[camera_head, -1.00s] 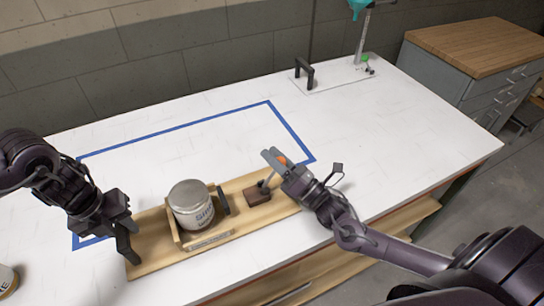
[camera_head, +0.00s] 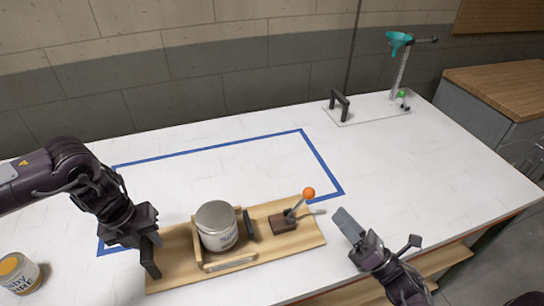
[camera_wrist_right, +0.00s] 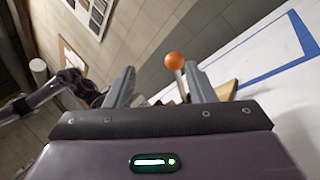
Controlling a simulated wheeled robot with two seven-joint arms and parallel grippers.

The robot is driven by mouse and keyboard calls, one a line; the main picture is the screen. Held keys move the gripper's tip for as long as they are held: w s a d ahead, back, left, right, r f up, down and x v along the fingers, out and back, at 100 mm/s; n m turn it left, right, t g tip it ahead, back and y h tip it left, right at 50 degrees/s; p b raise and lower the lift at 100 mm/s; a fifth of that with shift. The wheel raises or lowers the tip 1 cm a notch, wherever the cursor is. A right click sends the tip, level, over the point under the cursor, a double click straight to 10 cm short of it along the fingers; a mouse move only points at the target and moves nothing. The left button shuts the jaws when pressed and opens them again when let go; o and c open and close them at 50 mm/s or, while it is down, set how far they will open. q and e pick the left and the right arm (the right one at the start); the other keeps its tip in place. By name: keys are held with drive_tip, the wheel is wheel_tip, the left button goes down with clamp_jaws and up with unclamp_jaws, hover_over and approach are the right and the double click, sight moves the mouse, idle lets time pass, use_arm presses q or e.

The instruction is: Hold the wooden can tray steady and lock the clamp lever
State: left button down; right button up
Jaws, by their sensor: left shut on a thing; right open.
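The wooden can tray (camera_head: 185,268) lies on the white table with a grey-lidded can (camera_head: 217,226) upright in its wooden cradle. A dark clamp pad (camera_head: 249,222) stands just right of the can; whether it touches is unclear. The clamp block (camera_head: 284,223) carries a lever with an orange knob (camera_head: 309,193), tilted up to the right. My left gripper (camera_head: 150,262) is shut on the tray's left end. My right gripper (camera_head: 350,226) is open and empty, right of the tray and apart from the lever. In the right wrist view the orange knob (camera_wrist_right: 175,61) shows beyond the fingers.
A blue tape outline (camera_head: 322,165) marks the table behind the tray. Another can (camera_head: 18,272) stands at the far left front. A black handle (camera_head: 340,104) and a stand with a teal funnel (camera_head: 398,42) are at the back right.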

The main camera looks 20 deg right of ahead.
use_arm(q)
drive_tip(key=shift+d, duration=0.1)
use_arm(e)
drive_tip(key=shift+s+d, duration=0.25)
drive_tip(key=shift+s, duration=0.3)
drive_tip(key=shift+s+d, duration=0.25)
drive_tip(key=shift+s, duration=0.25)
use_arm(q)
drive_tip(key=c, duration=1.1)
unclamp_jaws()
drive_tip(key=r, duration=0.4)
drive_tip(key=a+r, duration=0.1)
drive_tip(key=r, duration=0.3)
drive_tip(key=a+r, duration=0.1)
drive_tip(key=r, duration=0.2)
drive_tip(key=shift+r, duration=0.4)
drive_tip(key=shift+a+f, duration=0.1)
